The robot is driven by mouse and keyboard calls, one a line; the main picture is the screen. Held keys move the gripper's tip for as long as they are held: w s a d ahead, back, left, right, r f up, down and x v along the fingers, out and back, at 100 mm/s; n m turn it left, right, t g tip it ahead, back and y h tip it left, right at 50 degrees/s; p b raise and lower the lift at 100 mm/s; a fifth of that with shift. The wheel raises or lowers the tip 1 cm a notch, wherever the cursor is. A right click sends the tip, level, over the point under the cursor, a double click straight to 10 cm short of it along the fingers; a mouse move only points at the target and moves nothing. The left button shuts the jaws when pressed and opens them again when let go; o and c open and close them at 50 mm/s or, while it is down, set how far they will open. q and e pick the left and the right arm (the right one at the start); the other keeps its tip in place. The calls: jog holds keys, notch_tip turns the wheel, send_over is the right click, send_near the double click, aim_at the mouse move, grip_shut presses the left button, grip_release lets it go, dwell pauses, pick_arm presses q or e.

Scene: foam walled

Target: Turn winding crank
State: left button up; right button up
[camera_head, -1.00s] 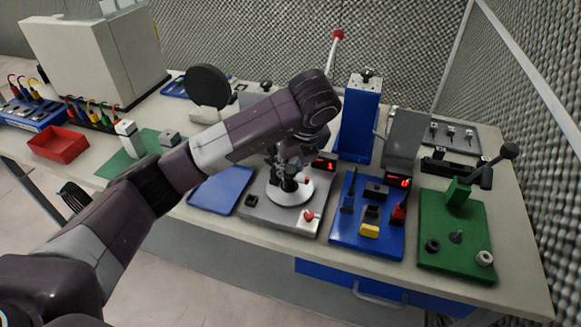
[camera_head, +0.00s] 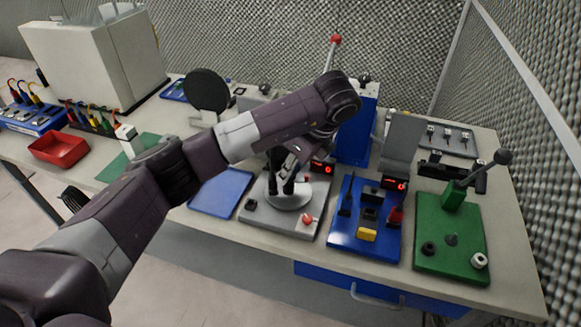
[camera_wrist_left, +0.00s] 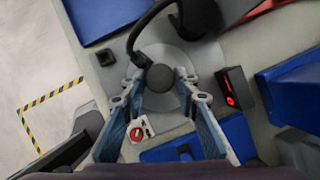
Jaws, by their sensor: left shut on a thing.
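The winding station is a grey plate (camera_head: 263,217) with a pale round disc (camera_head: 289,202); the disc (camera_wrist_left: 140,104) also shows in the left wrist view. A curved black crank arm (camera_wrist_left: 148,27) reaches over the disc and ends at a round black knob (camera_wrist_left: 162,82). My left gripper (camera_head: 288,186) is low over the disc, its fingers (camera_wrist_left: 160,96) closed on either side of the knob. In the head view the arm and fingers hide most of the crank. My right gripper is not in view.
A small red display (camera_head: 322,168) stands behind the disc and a red button (camera_head: 307,220) in front. A blue tray (camera_head: 222,190) lies left. A blue panel (camera_head: 382,240) and a green board with a lever (camera_head: 460,262) stand right.

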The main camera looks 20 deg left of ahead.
pick_arm(q)
jog(key=shift+w+n+g+p, duration=0.15)
jog(key=shift+n+g+p, duration=0.45)
jog(key=shift+n, duration=1.1)
jog(key=shift+w+n+g, duration=0.15)
jog(key=shift+n+g, duration=0.65)
jog(key=shift+n, duration=1.1)
jog(key=shift+w+a+n+g+h+b, duration=0.15)
jog(key=shift+n+g+b, duration=0.35)
jog(key=shift+n, duration=1.05)
jog(key=shift+d+n+g+h+b, duration=0.25)
jog(key=shift+n+g, duration=0.35)
jog(key=shift+n, duration=0.95)
jog(key=shift+w+a+n+g+h+b, duration=0.15)
jog(key=shift+n+g+h, duration=0.15)
jog(key=shift+n, duration=0.8)
jog(key=shift+s+a+n+g+h+b, duration=0.15)
jog(key=shift+n+h, duration=0.25)
jog(key=shift+n, duration=0.7)
jog(key=shift+w+n, duration=0.1)
jog(key=shift+n, duration=0.3)
jog(key=o, duration=1.1)
